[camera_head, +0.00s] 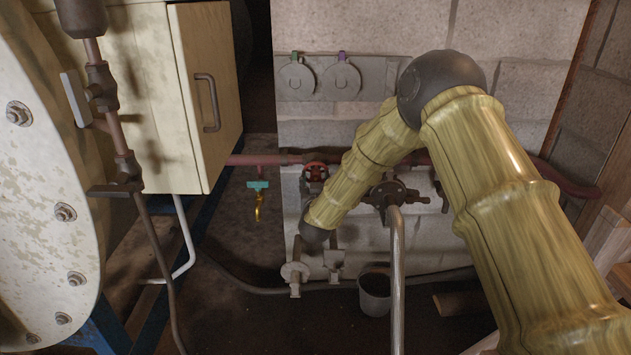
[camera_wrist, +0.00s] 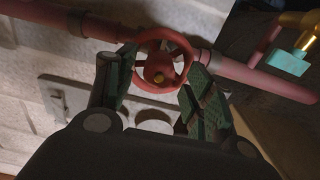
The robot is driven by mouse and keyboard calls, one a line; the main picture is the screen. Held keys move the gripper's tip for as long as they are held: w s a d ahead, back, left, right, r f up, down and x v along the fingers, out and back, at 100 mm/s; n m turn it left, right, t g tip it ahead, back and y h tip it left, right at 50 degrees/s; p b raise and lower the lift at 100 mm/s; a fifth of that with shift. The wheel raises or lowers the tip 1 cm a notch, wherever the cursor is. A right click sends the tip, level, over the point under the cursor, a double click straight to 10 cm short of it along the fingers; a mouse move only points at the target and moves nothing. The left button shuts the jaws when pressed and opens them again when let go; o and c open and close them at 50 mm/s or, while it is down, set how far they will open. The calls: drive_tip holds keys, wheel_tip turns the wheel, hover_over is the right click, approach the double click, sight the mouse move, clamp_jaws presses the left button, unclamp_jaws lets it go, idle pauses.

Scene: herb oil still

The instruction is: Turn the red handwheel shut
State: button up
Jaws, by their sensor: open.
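The red handwheel (camera_head: 316,171) sits on the dark red pipe low on the block wall, left of my arm in the head view. My gripper (camera_wrist: 156,75) is open in the wrist view. Its two green-padded fingers stand to the left and right of the wheel's lower part. I cannot tell whether they touch the rim. In the head view my forearm hides most of the gripper.
A brass tap with a teal handle (camera_head: 257,185) hangs from the pipe (camera_head: 262,159) left of the wheel. A dark valve (camera_head: 390,195) with a grey bent pipe is to the right. A bucket (camera_head: 375,291) stands on the floor. A cream cabinet (camera_head: 205,95) juts out at the left.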

drive_tip(key=shift+w, duration=0.5)
drive_tip(key=c, duration=1)
